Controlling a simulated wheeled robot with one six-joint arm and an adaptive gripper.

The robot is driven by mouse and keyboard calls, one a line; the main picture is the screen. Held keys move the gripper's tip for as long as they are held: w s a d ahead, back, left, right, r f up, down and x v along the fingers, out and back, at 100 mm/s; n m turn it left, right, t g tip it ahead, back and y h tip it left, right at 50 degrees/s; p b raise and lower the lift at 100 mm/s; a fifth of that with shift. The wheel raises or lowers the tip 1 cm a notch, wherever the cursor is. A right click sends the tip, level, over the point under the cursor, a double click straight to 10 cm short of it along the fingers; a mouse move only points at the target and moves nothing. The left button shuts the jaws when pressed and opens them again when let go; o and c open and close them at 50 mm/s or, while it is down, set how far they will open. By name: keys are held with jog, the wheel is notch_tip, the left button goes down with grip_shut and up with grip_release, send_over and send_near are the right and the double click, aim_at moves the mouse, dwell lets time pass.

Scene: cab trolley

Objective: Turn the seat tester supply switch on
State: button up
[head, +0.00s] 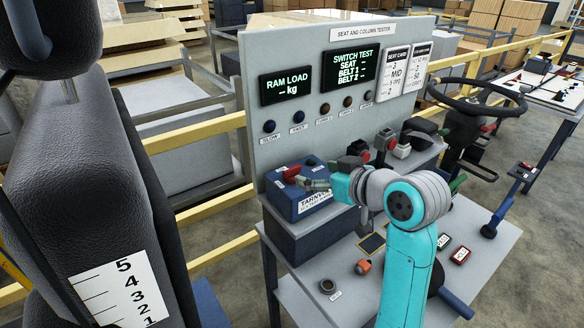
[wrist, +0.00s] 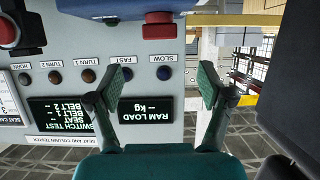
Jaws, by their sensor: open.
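The seat and column tester (head: 300,130) is a grey upright panel with two lit displays. "RAM LOAD" (head: 285,86) reads "-- kg", and "SWITCH TEST" (head: 351,68) shows dashes. A blue box (head: 306,207) stands at the panel's foot, with a red switch-like part (head: 292,173) on it. The wrist view, upside down, shows the red part (wrist: 158,26) at the top, beyond my fingertips. I cannot tell its on or off position. My gripper (wrist: 162,85) is open and empty, its fingers apart. In the head view my gripper (head: 318,183) is close to the red part and partly covers the box.
Coloured buttons (head: 299,117) line the panel under the displays. A red-buttoned box (head: 384,140) stands right of my gripper. A black seat (head: 85,170) fills the left. A steering wheel (head: 475,97) is at right. Small parts lie on the grey trolley top (head: 478,225).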

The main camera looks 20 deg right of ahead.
aim_at(293, 168)
jog(key=x, duration=1)
jog(key=shift+w+a+f, duration=0.1)
jog(key=shift+w+f, duration=0.05)
jog(key=shift+w, duration=0.15)
jog(key=c, duration=1.2)
